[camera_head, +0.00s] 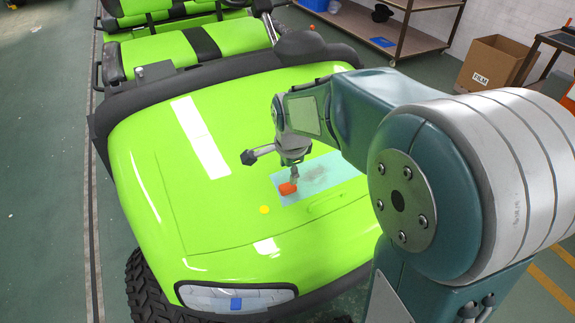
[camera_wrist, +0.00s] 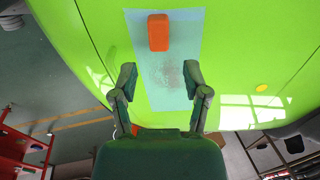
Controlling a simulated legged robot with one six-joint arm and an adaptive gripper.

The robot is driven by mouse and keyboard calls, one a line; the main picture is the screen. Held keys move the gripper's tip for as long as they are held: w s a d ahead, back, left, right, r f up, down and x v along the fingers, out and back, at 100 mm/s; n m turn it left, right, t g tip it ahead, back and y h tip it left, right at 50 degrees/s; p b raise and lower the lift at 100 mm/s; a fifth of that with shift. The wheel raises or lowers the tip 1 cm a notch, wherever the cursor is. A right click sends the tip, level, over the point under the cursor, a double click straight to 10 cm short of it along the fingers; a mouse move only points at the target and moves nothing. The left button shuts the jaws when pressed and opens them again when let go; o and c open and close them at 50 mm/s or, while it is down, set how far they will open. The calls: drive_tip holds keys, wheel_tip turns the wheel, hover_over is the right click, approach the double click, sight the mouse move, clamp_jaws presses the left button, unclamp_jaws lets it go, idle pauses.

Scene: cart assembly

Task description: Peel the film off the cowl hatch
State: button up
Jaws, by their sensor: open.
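The lime-green cowl of the cart (camera_head: 190,130) fills the middle of the head view. A pale blue, translucent film (camera_head: 335,168) lies on it, and an orange-red tab or block (camera_head: 287,188) sits at its left end. In the wrist view the film (camera_wrist: 185,85) runs lengthwise away from me, with a dark smudge, and the orange-red block (camera_wrist: 158,32) is near its far end. My gripper (camera_head: 292,180) is over the film beside the block in the head view. In the wrist view my gripper (camera_wrist: 162,80) is open, with nothing between its fingers. Contact with the film cannot be told.
A yellow dot (camera_head: 264,209) is on the cowl left of the film. A blue tab (camera_head: 236,303) is on the headlight. A cardboard box marked FILM (camera_head: 487,68) stands at the back right, near a shelf (camera_head: 405,38). Green floor is open to the left.

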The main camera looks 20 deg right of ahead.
sight(288, 186)
drive_tip(key=x, duration=0.8)
drive_tip(key=shift+s, duration=0.1)
clamp_jaws()
